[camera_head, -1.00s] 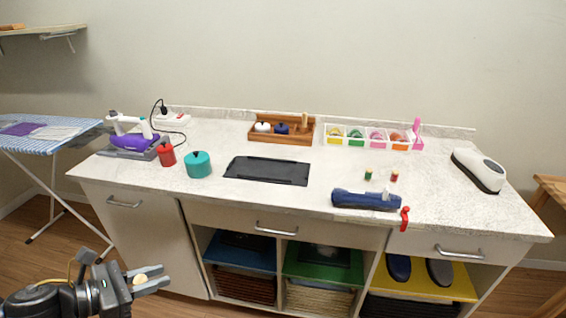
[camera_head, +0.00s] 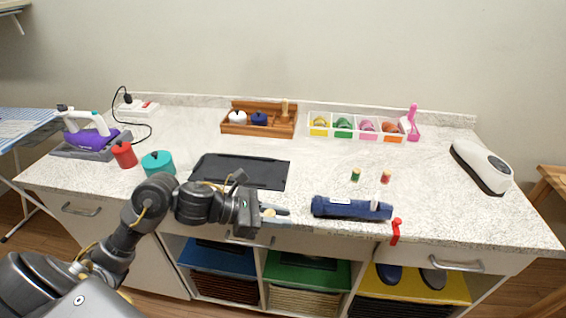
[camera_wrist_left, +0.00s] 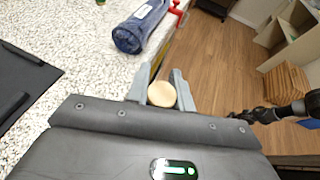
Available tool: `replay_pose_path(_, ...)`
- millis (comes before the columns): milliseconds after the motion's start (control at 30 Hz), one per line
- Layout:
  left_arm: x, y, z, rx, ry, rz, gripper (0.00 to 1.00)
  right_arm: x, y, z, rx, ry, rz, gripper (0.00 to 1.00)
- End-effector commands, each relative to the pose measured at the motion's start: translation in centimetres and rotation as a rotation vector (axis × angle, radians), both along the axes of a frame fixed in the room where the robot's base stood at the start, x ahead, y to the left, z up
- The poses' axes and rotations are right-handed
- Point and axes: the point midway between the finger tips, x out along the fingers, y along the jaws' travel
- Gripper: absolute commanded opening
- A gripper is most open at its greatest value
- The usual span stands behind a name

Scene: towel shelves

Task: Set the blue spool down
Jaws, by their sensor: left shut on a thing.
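My left gripper (camera_head: 274,211) is over the counter's front edge, left of a dark blue roll (camera_head: 350,207). It is shut on the spool, whose pale round end (camera_wrist_left: 162,93) shows between the fingers in the left wrist view. The spool's blue thread is hidden from both views. It also shows as a small pale spot in the head view (camera_head: 268,212). A green spool (camera_head: 355,175) and a red spool (camera_head: 386,177) stand upright on the white speckled counter (camera_head: 320,180). My right arm's dark end (camera_wrist_left: 245,116) shows in the left wrist view, its fingers unclear.
A black mat (camera_head: 240,171) lies left of the spools. A wooden tray (camera_head: 230,129) and a white divided box (camera_head: 343,135) stand at the back. A red clamp (camera_head: 396,231) sits at the front edge. The counter around the two standing spools is clear.

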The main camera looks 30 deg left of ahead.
Motion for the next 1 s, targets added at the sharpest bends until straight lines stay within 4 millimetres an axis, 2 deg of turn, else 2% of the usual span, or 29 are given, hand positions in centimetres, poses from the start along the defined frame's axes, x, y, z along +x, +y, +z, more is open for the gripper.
replay_pose_path(167,0.6,-0.1,0.6,0.002,-0.003,0.016,0.02,0.1,0.2,0.3,0.002,-0.002,-0.001,0.37)
replay_pose_path(300,3.2,0.4,3.2,0.007,-0.005,0.153,0.02,0.3,0.5,1.8,0.006,-0.004,-0.001,0.37)
replay_pose_path(400,5.6,1.9,5.9,0.009,-0.006,0.339,0.02,0.3,0.6,3.3,0.007,-0.004,-0.001,0.37)
replay_pose_path(533,7.3,5.0,8.4,0.006,-0.005,0.604,0.02,0.3,0.5,4.9,0.006,-0.004,-0.001,0.37)
replay_pose_path(700,7.2,8.6,9.0,0.002,0.005,0.859,0.02,0.3,0.4,6.2,0.005,-0.004,-0.001,0.37)
replay_pose_path(867,6.7,10.1,8.8,-0.001,0.009,0.960,0.02,0.2,0.3,6.6,0.004,-0.003,0.000,0.37)
replay_pose_path(1000,6.6,10.5,8.8,-0.007,0.005,0.997,0.02,0.2,0.1,6.7,0.002,-0.003,0.001,0.37)
